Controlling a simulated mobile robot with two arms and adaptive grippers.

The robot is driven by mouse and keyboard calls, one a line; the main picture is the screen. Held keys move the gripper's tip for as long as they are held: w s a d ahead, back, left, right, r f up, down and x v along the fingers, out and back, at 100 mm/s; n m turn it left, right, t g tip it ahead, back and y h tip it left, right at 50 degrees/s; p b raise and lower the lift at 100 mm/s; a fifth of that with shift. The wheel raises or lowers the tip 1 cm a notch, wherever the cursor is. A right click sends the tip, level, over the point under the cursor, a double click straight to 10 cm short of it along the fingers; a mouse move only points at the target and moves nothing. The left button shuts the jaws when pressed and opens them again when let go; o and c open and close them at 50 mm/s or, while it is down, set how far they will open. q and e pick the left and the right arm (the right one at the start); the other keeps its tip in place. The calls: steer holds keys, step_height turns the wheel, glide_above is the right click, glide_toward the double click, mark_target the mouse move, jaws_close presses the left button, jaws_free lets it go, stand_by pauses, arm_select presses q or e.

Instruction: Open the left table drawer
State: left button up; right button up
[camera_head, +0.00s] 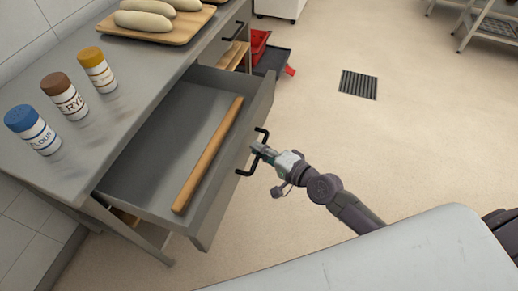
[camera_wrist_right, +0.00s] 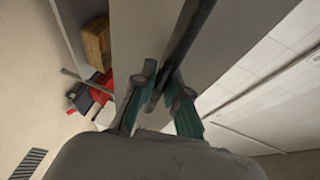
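The left table drawer (camera_head: 165,125) is pulled well out from under the steel worktop in the head view. A long wooden rolling pin (camera_head: 208,155) lies inside it. The drawer's black handle (camera_head: 263,134) is on its front face. My left gripper is not in view.
Flour (camera_head: 38,135), rye (camera_head: 68,103) and a yellow-lidded jar (camera_head: 98,72) stand on the worktop (camera_head: 50,185). A wooden board (camera_head: 181,36) there holds pale loaves. Red bins (camera_head: 259,45) stand beyond the drawer. Floor to the right is open, with a dark grate (camera_head: 358,85).

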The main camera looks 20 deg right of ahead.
steer(key=o, duration=0.4)
steer(key=shift+o, duration=0.2)
steer(key=shift+s+d, duration=0.1)
steer(key=shift+s, duration=0.05)
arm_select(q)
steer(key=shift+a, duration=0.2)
arm_select(e)
steer(key=v, duration=1.1)
steer(key=shift+s+d, duration=0.15)
steer(key=shift+s, duration=0.15)
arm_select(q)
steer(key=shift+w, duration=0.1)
arm_select(e)
steer(key=shift+r, duration=0.1)
